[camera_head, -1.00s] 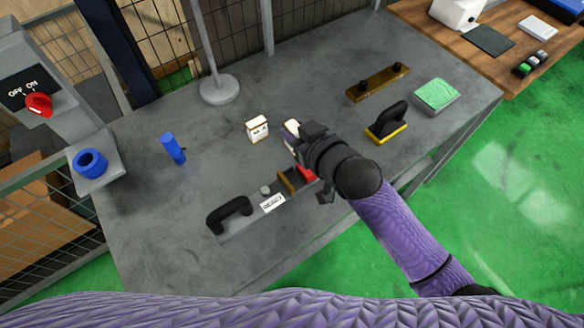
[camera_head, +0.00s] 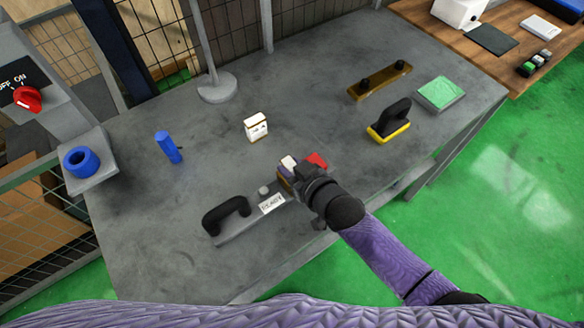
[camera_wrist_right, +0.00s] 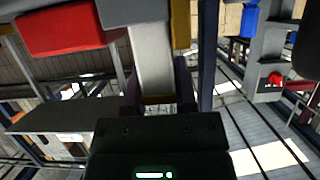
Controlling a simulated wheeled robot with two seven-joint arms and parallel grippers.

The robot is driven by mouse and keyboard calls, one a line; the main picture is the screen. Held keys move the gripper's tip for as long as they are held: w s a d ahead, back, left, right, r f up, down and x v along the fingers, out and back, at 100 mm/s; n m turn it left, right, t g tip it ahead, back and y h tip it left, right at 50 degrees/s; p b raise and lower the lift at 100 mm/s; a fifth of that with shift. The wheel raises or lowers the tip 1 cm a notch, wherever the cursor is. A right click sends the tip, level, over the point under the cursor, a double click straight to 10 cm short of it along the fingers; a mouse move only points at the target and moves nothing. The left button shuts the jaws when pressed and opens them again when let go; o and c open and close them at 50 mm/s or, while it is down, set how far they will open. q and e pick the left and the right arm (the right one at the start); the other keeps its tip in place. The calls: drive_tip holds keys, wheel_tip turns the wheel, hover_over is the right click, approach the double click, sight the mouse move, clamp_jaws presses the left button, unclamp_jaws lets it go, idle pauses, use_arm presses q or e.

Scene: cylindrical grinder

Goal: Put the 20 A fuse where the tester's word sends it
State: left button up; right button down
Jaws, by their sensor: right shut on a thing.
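My right gripper (camera_head: 290,170) is shut on a pale block-shaped fuse (camera_head: 288,162), whose rating I cannot read. It holds the fuse at the brass clip end of the tester (camera_head: 238,223). I cannot tell whether the fuse is seated or just above. The tester has a black handle (camera_head: 226,212), a grey button (camera_head: 264,191) and a white word plate (camera_head: 271,204) that seems to read READY. A red block (camera_head: 317,160) is at its far end. In the right wrist view, the pale fuse (camera_wrist_right: 152,50) is between the fingers, beside the red block (camera_wrist_right: 68,25). The left gripper is out of view.
A brass bar with two black posts (camera_head: 380,82), a yellow-based black handle (camera_head: 389,122) and a green pad (camera_head: 440,93) lie at right. A blue ring (camera_head: 82,161) is at left.

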drive_tip(key=shift+f, duration=0.2)
drive_tip(key=shift+c, duration=2)
unclamp_jaws()
